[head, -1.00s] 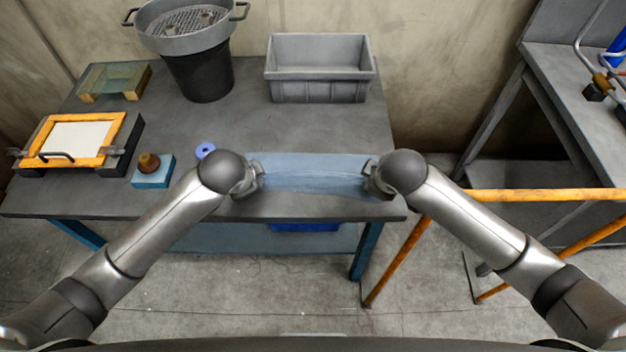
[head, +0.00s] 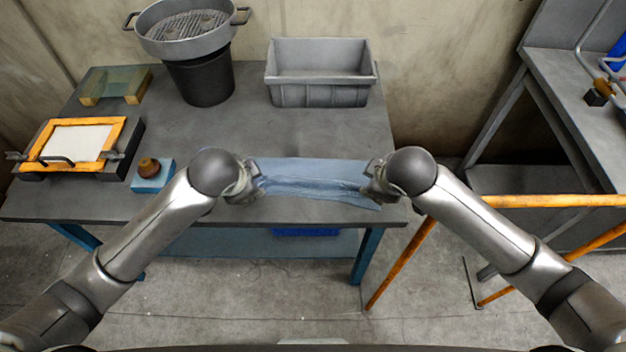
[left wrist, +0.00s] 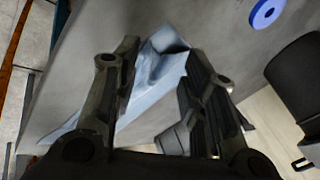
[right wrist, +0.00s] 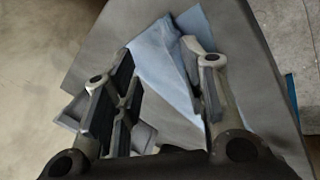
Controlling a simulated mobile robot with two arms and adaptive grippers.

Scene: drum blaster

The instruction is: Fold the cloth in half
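The light blue cloth (head: 312,176) lies near the table's front edge, between my two grippers. It looks doubled over and wrinkled, with a loose front flap slanting toward the right front corner. My left gripper (head: 254,182) is at the cloth's left end. In the left wrist view its fingers stand apart, with cloth (left wrist: 155,75) showing between them. My right gripper (head: 371,184) is at the right end. In the right wrist view its fingers also stand apart, with cloth (right wrist: 165,65) showing between and beyond them. The cloth's ends are partly hidden by the grippers.
The grey table (head: 300,130) is clear behind the cloth. A grey bin (head: 320,93) and a black bucket with a sieve (head: 200,78) stand at the back. An orange frame (head: 78,142) and a blue block with a knob (head: 152,178) are left. An orange rail (head: 550,200) is right.

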